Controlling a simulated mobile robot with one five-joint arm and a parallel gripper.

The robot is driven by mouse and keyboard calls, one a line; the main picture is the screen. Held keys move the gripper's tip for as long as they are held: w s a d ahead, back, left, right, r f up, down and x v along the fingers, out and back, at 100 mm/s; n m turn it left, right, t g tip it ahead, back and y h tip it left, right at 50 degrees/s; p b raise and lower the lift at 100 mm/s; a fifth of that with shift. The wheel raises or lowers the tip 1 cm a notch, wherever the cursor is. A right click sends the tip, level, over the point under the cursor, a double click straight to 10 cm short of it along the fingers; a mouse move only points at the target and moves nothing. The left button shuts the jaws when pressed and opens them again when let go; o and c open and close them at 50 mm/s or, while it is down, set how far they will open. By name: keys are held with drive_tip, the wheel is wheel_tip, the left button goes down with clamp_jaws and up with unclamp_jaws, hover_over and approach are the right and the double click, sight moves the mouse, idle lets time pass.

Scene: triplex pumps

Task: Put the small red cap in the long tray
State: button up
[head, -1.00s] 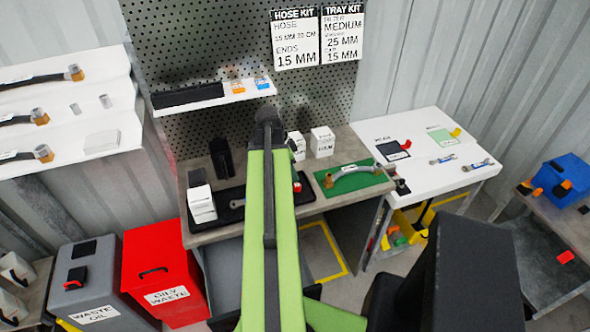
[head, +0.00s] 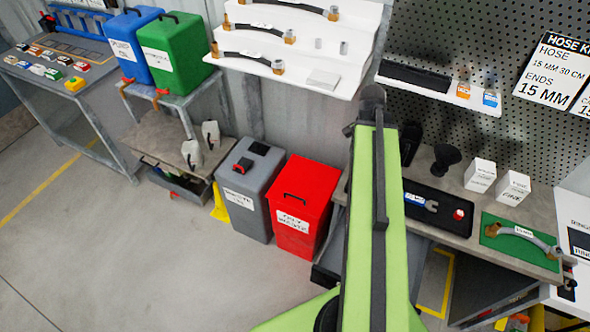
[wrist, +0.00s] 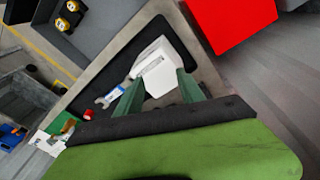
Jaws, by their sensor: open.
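The long tray is black and lies on the grey workbench; its rim (head: 428,188) shows right of my arm in the head view, and its dark floor (wrist: 183,45) shows in the wrist view. A small red piece with some white (head: 459,214), which looks like the red cap, is in its right end. It also seems to show in the wrist view (wrist: 88,114), left of my fingers. A blue-marked wrench (head: 420,202) lies beside it. My gripper (wrist: 160,76) is open, with a white box (wrist: 156,68) just beyond and between its fingertips. My arm hides the gripper in the head view.
A green mat (head: 497,240) with a hose and two white boxes (head: 480,175) are right of and behind the tray. A red bin (head: 303,205) and grey bin (head: 250,192) stand left of the workbench. Floor at left is clear.

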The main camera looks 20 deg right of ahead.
drive_tip(key=w+a+n, duration=0.2)
drive_tip(key=a+n, duration=0.3)
drive_tip(key=a, duration=0.6)
drive_tip(key=w+a+f+n+y+b, duration=0.1)
drive_tip(key=w+a+n, duration=0.2)
drive_tip(key=a, duration=0.9)
drive_tip(key=w+a+f+n+b, duration=0.1)
drive_tip(key=w+a+n, duration=0.2)
drive_tip(key=a+n, duration=0.4)
drive_tip(key=shift+w+a+f+t+y, duration=0.15)
drive_tip(key=shift+w+a+t+y, duration=0.15)
drive_tip(key=shift+a, duration=2.15)
